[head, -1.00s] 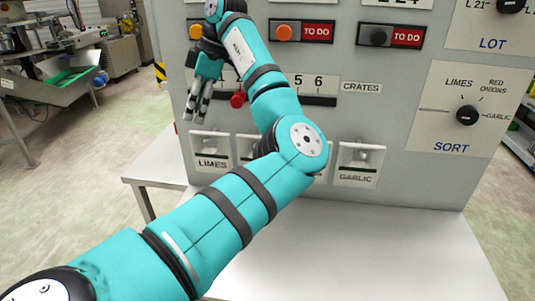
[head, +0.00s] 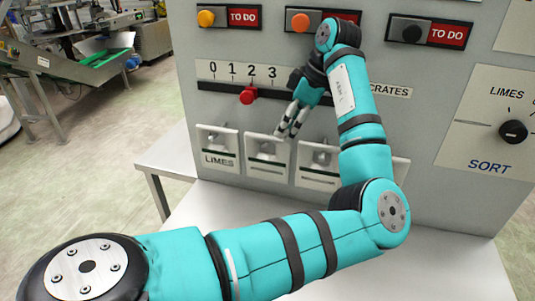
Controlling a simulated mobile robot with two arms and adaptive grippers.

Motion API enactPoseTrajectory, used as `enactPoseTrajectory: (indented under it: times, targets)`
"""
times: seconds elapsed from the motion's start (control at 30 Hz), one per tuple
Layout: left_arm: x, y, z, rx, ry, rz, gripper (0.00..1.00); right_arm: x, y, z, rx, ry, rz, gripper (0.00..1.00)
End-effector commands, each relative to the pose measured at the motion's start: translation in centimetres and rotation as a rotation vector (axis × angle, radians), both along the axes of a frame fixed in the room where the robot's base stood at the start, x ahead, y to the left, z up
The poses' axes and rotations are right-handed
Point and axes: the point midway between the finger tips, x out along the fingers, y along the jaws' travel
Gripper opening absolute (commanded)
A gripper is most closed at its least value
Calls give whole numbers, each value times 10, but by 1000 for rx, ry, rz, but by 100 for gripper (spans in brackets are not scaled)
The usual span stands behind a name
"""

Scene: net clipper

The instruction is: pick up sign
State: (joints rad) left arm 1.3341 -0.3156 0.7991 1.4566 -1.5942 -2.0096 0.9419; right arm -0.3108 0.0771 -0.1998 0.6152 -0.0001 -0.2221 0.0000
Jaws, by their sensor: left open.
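My left gripper (head: 288,132) is open and points down in front of the grey panel, just above the second holder (head: 267,172) in the low row. Its fingers look empty; I cannot tell whether they touch the holder. The LIMES sign (head: 218,161) sits in the leftmost holder. The writing at the second holder and at the third holder (head: 318,180) is not readable. The fourth holder is mostly hidden behind my left arm. Red TO DO signs (head: 243,17) (head: 447,34) are at the top; the middle one is partly covered by my arm. My right gripper is not in view.
A numbered slider with a red knob (head: 249,95) sits above the holders. A black SORT dial (head: 513,131) is at the right. A white table (head: 440,265) lies below the panel, its front mostly clear. Metal machinery (head: 75,62) stands back left.

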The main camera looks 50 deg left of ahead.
Motion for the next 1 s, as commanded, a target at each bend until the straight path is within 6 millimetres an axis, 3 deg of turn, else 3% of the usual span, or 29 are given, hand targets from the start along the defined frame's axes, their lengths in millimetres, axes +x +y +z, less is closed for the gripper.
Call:
enactPoseTrajectory:
  times: [0.1, 0.4, 0.7, 1.0]
  targets:
    - [-5, 8, -23, 1, 4, 1, 40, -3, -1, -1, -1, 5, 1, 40]
    - [-9, 15, -45, 0, 1, 0, 40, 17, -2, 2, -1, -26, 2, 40]
    - [-16, 24, -84, -1, 1, 2, 40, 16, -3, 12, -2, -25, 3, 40]
    - [-17, 26, -91, 0, -1, 0, 40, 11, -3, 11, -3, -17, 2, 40]
